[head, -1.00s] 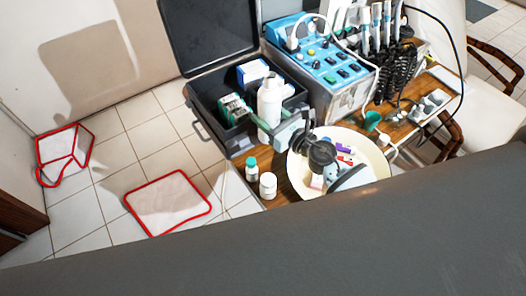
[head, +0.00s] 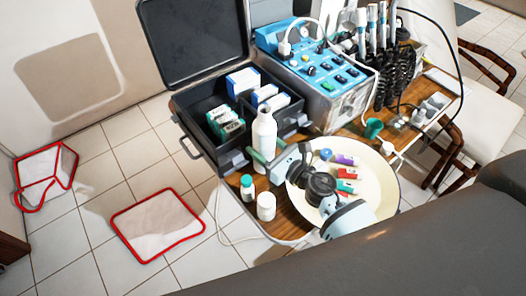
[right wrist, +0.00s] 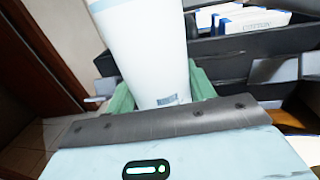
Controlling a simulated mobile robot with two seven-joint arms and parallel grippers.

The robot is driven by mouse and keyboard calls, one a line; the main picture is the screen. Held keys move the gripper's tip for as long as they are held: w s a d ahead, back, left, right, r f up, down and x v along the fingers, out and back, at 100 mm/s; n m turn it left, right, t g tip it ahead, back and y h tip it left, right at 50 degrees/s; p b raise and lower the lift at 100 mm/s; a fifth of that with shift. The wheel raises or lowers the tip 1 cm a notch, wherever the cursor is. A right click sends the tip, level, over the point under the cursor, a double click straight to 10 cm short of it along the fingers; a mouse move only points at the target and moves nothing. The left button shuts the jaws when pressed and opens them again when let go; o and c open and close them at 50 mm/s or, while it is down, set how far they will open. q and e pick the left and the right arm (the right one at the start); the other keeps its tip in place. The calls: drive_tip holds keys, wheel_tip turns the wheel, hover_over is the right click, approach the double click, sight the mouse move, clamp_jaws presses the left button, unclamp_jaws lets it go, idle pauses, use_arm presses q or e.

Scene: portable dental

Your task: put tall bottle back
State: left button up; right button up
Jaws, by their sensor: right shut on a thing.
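The tall white bottle (head: 264,136) is upright in my right gripper (head: 262,162), between its green fingers, at the front right corner of the open black case (head: 190,140). In the right wrist view, the lower part of the bottle (right wrist: 148,50) stands between the green fingers (right wrist: 160,92), with a small barcode near its bottom. The case wall and boxes lie behind it. I cannot tell whether its base touches anything. My left gripper is not in view.
A teal-capped bottle (head: 247,190) and a short white jar (head: 266,207) stand on the wooden table (head: 287,218) near its front edge. A cream round tray (head: 386,192) holds small coloured items beneath my right arm. White boxes (head: 243,82) and a green box (head: 225,122) fill part of the case.

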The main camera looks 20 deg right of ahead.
sight(264, 154)
wheel_tip(264, 154, down, 3)
drive_tip(key=shift+s+r+b, duration=0.1)
drive_tip(key=shift+r+b, duration=0.1)
drive_tip(key=shift+b, duration=0.2)
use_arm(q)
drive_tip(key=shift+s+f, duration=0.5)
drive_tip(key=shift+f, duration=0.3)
use_arm(e)
drive_tip(key=shift+r, duration=0.1)
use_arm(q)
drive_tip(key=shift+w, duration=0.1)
use_arm(e)
drive_tip(key=shift+f, duration=0.3)
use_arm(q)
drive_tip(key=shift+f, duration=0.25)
use_arm(e)
drive_tip(key=o, duration=1.1)
